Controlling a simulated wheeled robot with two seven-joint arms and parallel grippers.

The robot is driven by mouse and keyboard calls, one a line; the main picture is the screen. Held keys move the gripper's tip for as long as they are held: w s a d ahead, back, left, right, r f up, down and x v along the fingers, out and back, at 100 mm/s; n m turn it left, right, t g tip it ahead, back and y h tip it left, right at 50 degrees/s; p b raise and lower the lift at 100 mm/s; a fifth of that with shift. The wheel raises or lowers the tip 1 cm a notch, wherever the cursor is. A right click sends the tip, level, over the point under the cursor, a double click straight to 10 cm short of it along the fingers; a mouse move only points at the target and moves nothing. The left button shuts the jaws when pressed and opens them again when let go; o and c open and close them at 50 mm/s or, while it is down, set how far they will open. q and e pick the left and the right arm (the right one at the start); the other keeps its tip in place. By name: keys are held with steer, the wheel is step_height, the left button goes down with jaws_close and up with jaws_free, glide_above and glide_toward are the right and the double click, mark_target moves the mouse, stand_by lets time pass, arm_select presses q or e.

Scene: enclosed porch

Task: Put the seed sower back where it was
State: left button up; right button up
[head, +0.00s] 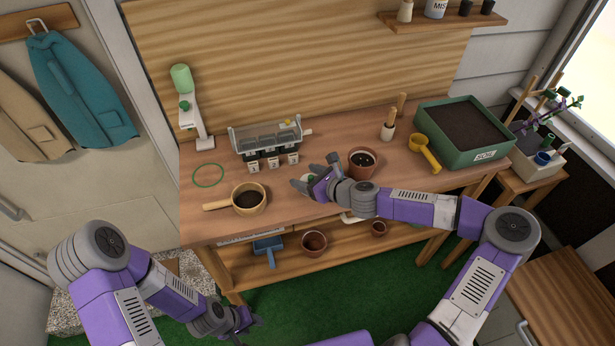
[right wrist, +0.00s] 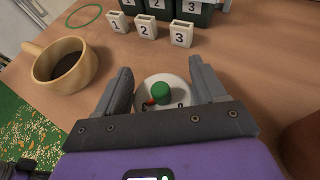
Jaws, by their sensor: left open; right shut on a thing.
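The seed sower (right wrist: 162,92), a round white dial with a green knob and a red pointer, is between the fingers of my right gripper (right wrist: 162,80), which is shut on it. In the head view my right gripper (head: 314,177) is over the bench front, left of a soil-filled terracotta pot, and mostly hides the sower (head: 308,179). I cannot tell if the sower touches the bench. A green ring (head: 193,183) lies flat and empty on the bench at the left; it also shows in the right wrist view (right wrist: 71,18). My left gripper (head: 250,327) is open and low, in front of the bench.
A wooden scoop of soil (head: 249,211) stands between the ring and my right gripper. Behind are a seed tray (head: 240,146) and tags numbered 1 to 3 (right wrist: 181,35). A white stand with a green bottle (head: 204,143) is behind the ring. A green soil bin (head: 487,155) is at right.

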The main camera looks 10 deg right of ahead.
steer(key=o, duration=1)
steer(key=shift+f, duration=0.1)
steer(key=shift+o, duration=0.2)
steer(key=shift+s+d+r, duration=0.1)
steer(key=shift+r, duration=0.1)
steer(key=p+v, duration=0.2)
steer(key=v, duration=0.9)
steer(key=shift+s+d+r+p, duration=0.1)
steer(key=shift+s+r+p, duration=0.05)
steer(key=shift+s+p, duration=0.2)
